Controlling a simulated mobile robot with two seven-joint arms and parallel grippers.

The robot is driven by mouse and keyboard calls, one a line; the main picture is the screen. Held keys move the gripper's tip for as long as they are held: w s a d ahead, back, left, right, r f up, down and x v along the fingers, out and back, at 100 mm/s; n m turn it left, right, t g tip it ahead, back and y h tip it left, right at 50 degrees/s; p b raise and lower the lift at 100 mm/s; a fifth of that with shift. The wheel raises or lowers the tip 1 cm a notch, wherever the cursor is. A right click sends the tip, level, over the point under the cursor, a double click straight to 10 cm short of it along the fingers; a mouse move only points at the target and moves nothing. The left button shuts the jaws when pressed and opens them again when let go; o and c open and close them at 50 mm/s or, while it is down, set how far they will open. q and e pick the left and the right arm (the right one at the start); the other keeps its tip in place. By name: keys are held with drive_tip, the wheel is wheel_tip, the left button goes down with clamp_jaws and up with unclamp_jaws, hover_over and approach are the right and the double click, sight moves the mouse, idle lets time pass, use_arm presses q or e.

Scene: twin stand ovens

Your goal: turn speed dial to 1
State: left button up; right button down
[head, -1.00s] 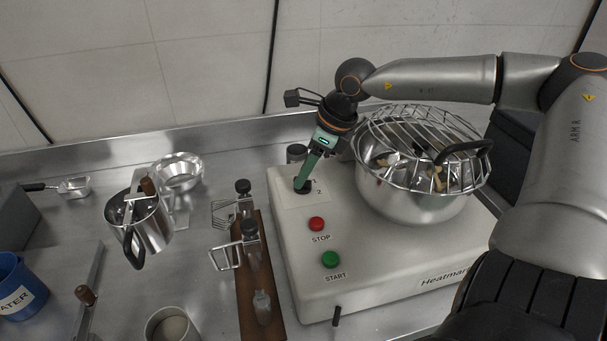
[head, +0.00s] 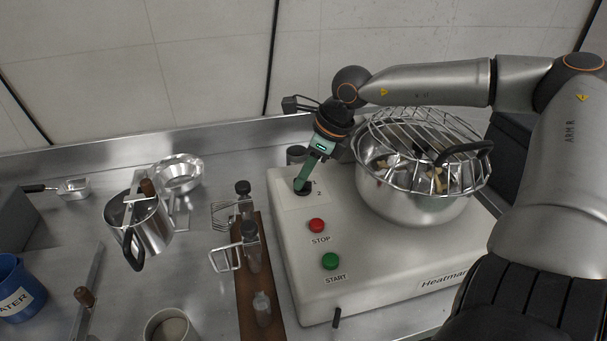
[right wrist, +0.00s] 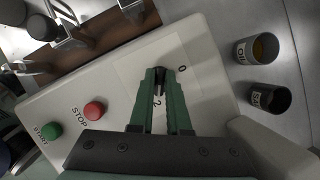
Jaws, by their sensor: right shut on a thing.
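The speed dial (head: 303,188) is a small black knob on the far left corner of the white mixer base (head: 300,262). Printed marks 1 and 2 show to its right in the head view. In the right wrist view the dial (right wrist: 159,88) lies between the fingers, with a 0 and a 2 visible near it. My right gripper (head: 302,186) has green fingers and is shut on the dial from above. The fingers partly hide the dial, so I cannot tell which mark it points to. My left gripper is in neither view.
A red STOP button (head: 317,225) and a green START button (head: 330,260) sit in front of the dial. A steel bowl (head: 410,200) with a wire guard (head: 425,130) stands to the right. Dark canisters (right wrist: 268,98) stand behind the base.

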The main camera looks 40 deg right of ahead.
idle(0.3)
drive_tip(key=shift+f+n+b, duration=0.1)
drive_tip(key=shift+n+b, duration=0.3)
drive_tip(key=shift+n, duration=0.1)
drive_tip(key=n+g+y+b, duration=0.1)
drive_tip(key=n+b, duration=0.1)
drive_tip(key=n, duration=0.1)
drive_tip(key=shift+w+n+g+b, duration=0.1)
drive_tip(key=shift+n+g+b, duration=0.3)
drive_tip(key=shift+n, duration=0.6)
drive_tip(key=n+g+y+b, duration=0.1)
drive_tip(key=n, duration=0.2)
drive_tip(key=shift+n+g, duration=0.6)
drive_tip(key=shift+n, duration=0.7)
